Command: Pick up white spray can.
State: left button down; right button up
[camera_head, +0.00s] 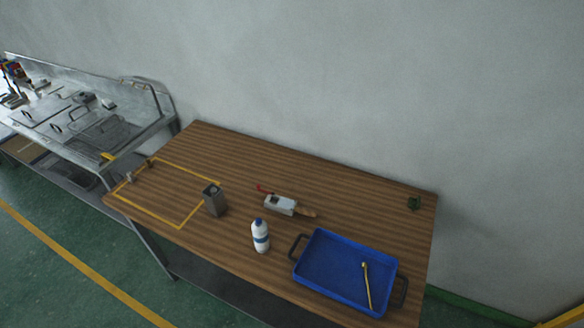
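The white spray can (261,237) stands upright on the wooden table (290,167), near its front edge. It has a blue cap and a blue band around its body. Nothing touches it, and there is bare wood around it. Neither of my grippers shows in the head view.
A blue tray (325,282) with dark handles and a yellow-handled tool (367,287) is right of the can. A grey metal container (214,199) stands to the left. A grey and white tool (281,204) lies behind.

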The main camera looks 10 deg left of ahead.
aim_at(260, 232)
jog(key=j+z, duration=0.35)
jog(key=k+j+z, duration=0.15)
jog(key=j+z, duration=0.25)
jog(key=k+j+z, duration=0.15)
jog(key=j+z, duration=0.2)
jog(key=j, duration=0.15)
